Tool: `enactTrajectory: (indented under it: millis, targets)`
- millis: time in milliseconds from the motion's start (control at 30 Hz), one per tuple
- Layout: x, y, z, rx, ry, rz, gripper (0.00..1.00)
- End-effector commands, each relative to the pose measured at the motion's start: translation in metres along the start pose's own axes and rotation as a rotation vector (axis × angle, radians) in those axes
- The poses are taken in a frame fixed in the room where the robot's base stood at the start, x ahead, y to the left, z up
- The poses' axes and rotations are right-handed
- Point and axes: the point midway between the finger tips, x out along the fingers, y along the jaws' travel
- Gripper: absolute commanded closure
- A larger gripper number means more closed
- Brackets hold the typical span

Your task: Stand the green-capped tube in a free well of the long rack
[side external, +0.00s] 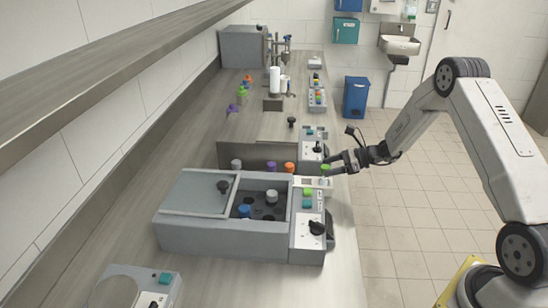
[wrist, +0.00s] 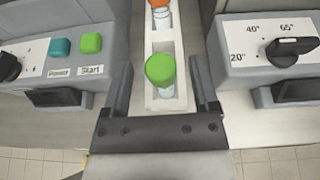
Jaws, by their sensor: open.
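The green-capped tube (wrist: 165,70) stands upright at the near end of a narrow white rack (wrist: 180,45) in the wrist view. Its cap also shows in the side view (side external: 325,168). My gripper (wrist: 160,78) is open, with one finger on each side of the tube and a gap on both sides. In the side view my gripper (side external: 338,165) reaches in from the right at cap height. An orange-capped tube (wrist: 161,10) stands farther along the rack. A purple cap (side external: 271,165) and a grey cap (side external: 236,163) show farther left in that row. The wells between are partly hidden.
A grey water bath (side external: 180,230) with a half-open lid stands in front of the row, with knob and buttons on its panel. Another grey device (side external: 262,152) is close behind. A farther rack with coloured caps (side external: 317,95) stands toward the back. Open floor lies right.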

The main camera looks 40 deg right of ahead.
Motion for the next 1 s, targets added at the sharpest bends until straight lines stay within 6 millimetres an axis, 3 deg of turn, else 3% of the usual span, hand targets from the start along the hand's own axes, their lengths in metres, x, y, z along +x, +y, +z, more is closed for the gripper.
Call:
enactTrajectory:
  millis: [267,800,1000]
  targets:
    - [-0.017,-0.001,0.002,0.001,0.000,-0.003,0.23]
    - [-0.100,-0.001,0.002,0.001,-0.001,-0.002,0.23]
    - [-0.117,0.000,0.002,0.000,0.000,-0.001,0.23]
